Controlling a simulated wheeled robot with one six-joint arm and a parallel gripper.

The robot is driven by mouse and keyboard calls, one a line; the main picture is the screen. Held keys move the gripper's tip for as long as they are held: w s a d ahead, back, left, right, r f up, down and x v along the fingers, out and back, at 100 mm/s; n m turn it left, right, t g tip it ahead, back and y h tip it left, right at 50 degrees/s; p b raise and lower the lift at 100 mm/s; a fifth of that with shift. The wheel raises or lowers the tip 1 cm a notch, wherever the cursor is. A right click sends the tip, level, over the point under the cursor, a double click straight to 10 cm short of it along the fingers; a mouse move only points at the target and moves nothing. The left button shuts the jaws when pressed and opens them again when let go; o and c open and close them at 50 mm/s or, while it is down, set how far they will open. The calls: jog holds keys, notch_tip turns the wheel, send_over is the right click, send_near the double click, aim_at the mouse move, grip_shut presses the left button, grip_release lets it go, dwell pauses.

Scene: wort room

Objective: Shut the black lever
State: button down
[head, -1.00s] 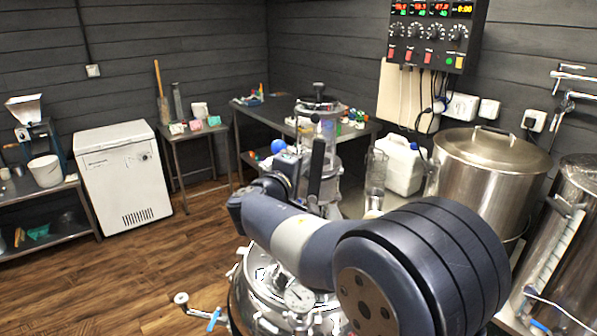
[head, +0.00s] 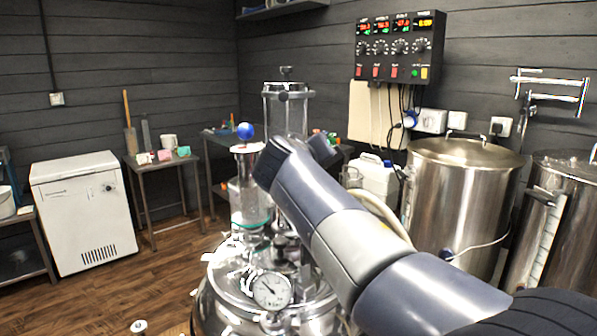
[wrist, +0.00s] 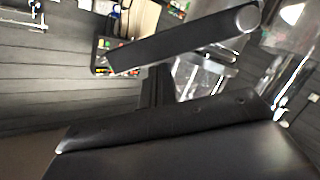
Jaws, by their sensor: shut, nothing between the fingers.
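In the wrist view a black lever (wrist: 185,40) crosses the upper part of the picture as a slanted bar with a pale, round end at right. My gripper (wrist: 157,72) is shut and empty, its dark fingers pointing up toward the lever's underside. The fingertips look close to it; I cannot tell whether they touch. In the head view my arm covers the gripper and I cannot make out the lever. The steel vessel (head: 215,300) with a round dial gauge (head: 271,291) stands below my arm.
A glass column with a blue ball (head: 245,131) and a taller glass cylinder (head: 284,112) rise beside my arm. A large steel pot (head: 462,195) and white jug (head: 377,180) stand at right. A control box (head: 400,48) hangs on the wall. Floor is open at left.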

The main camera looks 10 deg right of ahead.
jog(key=d+f+m+y+b, duration=0.1)
jog(key=d+f+m+b, duration=0.2)
jog(key=b, duration=0.4)
jog(key=shift+s+d+f+m+y, duration=0.4)
jog(key=shift+f+m, duration=0.4)
jog(key=shift+f, duration=0.3)
jog(key=shift+s, duration=0.1)
